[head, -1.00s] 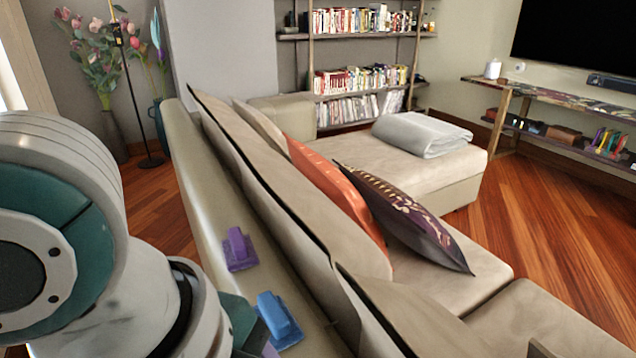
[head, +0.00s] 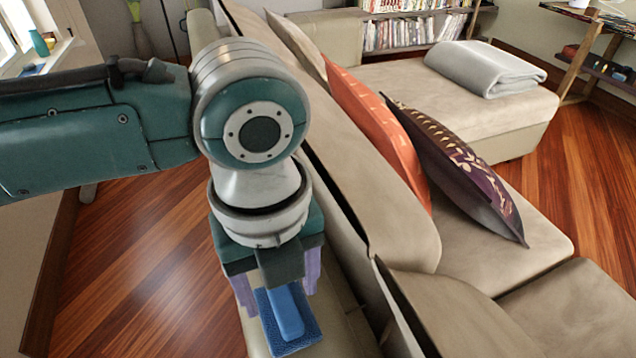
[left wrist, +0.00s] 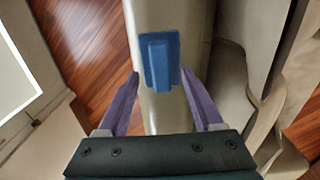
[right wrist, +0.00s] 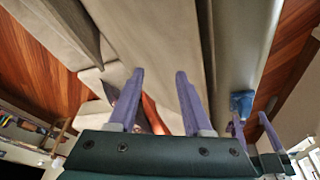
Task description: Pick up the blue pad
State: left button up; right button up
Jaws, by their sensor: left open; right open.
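The blue pad (head: 287,322) has a raised grip bar on a flat base and lies on top of the sofa's back. My left gripper (head: 281,300) points down above it, with its open purple fingers on either side of the pad in this view. In the left wrist view the pad (left wrist: 160,58) lies beyond the open fingertips (left wrist: 160,74), roughly centred between them; contact is not visible. In the right wrist view the pad (right wrist: 241,103) is near the left gripper's fingers. My right gripper (right wrist: 157,72) is open and empty beside the sofa.
The sofa (head: 500,240) carries an orange cushion (head: 375,125), a dark patterned cushion (head: 460,170) and a folded grey blanket (head: 485,68). Bare wood floor (head: 150,260) lies left of the sofa's back. A bookshelf (head: 415,32) stands behind.

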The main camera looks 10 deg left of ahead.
pick_arm(q)
notch_tip(320, 180, down, 2)
jog(key=shift+f, duration=0.15)
jog(key=shift+w, duration=0.1)
grip_shut()
dwell(0.4)
